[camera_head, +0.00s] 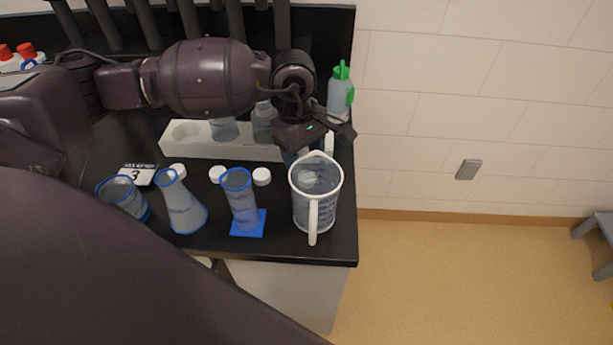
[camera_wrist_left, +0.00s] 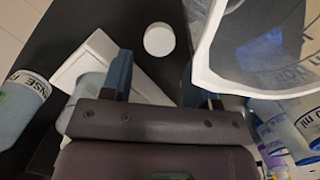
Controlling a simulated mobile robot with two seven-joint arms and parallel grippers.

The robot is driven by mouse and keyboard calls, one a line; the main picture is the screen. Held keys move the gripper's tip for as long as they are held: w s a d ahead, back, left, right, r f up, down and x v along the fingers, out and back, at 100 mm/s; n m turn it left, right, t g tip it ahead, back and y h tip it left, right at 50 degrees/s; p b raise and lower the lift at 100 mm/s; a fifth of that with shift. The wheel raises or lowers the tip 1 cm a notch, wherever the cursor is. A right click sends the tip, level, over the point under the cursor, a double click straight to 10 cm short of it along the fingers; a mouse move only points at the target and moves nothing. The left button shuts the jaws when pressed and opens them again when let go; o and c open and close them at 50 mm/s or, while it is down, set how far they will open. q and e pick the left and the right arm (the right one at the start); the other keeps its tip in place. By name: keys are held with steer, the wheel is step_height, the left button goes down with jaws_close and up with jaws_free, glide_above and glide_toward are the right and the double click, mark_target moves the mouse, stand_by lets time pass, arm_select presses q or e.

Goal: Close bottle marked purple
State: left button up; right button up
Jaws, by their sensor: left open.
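Two clear bottles, one (camera_head: 223,129) and another (camera_head: 264,122), stand in the white rack (camera_head: 180,145); I cannot make out a purple mark on either. Three white caps lie on the black bench in front of the rack: left (camera_head: 177,170), middle (camera_head: 217,174) and right (camera_head: 262,176). My left gripper (camera_head: 308,152) is at the rack's right end, behind the pitcher, partly hidden. In the left wrist view its blue fingers (camera_wrist_left: 156,75) are apart with nothing between them, and one white cap (camera_wrist_left: 159,39) lies beyond them. My right gripper is not in view.
A clear pitcher (camera_head: 313,186) stands close to my left gripper. A cylinder (camera_head: 241,202), flask (camera_head: 183,206) and beaker (camera_head: 123,196) line the front edge. A green-topped bottle (camera_head: 340,95) is behind; a rinse bottle (camera_wrist_left: 22,105) shows in the wrist view. A "3" sign (camera_head: 137,175) stands left.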

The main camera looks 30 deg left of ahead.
arm_select(q)
steer(key=shift+f, duration=0.1)
steer(key=f, duration=0.5)
steer(key=shift+s+d, duration=0.1)
steer(key=shift+d, duration=0.15)
steer(key=c, duration=0.7)
